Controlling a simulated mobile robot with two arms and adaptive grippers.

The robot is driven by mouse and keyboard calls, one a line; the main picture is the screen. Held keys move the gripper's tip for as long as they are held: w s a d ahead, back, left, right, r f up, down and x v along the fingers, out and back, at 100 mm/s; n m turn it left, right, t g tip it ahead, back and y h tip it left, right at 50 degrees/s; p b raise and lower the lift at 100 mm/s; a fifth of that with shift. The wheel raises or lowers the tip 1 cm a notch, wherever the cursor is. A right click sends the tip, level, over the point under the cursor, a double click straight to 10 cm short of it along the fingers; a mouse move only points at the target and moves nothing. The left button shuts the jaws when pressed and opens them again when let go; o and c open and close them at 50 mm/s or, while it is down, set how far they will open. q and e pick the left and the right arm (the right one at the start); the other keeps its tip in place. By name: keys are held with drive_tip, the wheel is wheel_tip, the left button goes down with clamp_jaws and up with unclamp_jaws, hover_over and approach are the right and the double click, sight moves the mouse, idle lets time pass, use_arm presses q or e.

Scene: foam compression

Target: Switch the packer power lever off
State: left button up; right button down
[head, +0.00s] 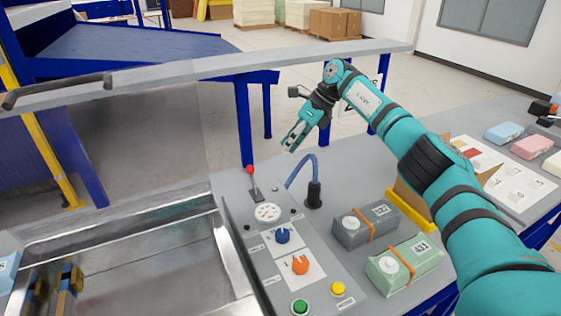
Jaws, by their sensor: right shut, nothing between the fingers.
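The control panel (240,232) is grey and stands in the middle of the head view. A small lever with a red ball knob (250,170) rises from a dark base plate near the panel's far end, its stem leaning slightly left. My right gripper (293,140), teal and dark grey, reaches in from the right and hangs above and to the right of the lever. Its fingers are shut and empty, and a gap shows between them and the red knob. My left gripper is not in view.
A blue hose (301,169) curves up just right of the lever. Blue (283,236), orange (300,264), green (300,307) and yellow (338,288) controls sit on the near panel. Grey (350,231) and green (388,272) packages lie at right. A metal trough (150,217) is at left.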

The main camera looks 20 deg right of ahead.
drive_tip(key=r, duration=0.1)
drive_tip(key=d+r, duration=0.1)
drive_tip(key=r, duration=0.2)
drive_tip(key=shift+w+d, duration=0.15)
drive_tip(key=shift+w, duration=0.25)
drive_tip(key=shift+r, duration=0.1)
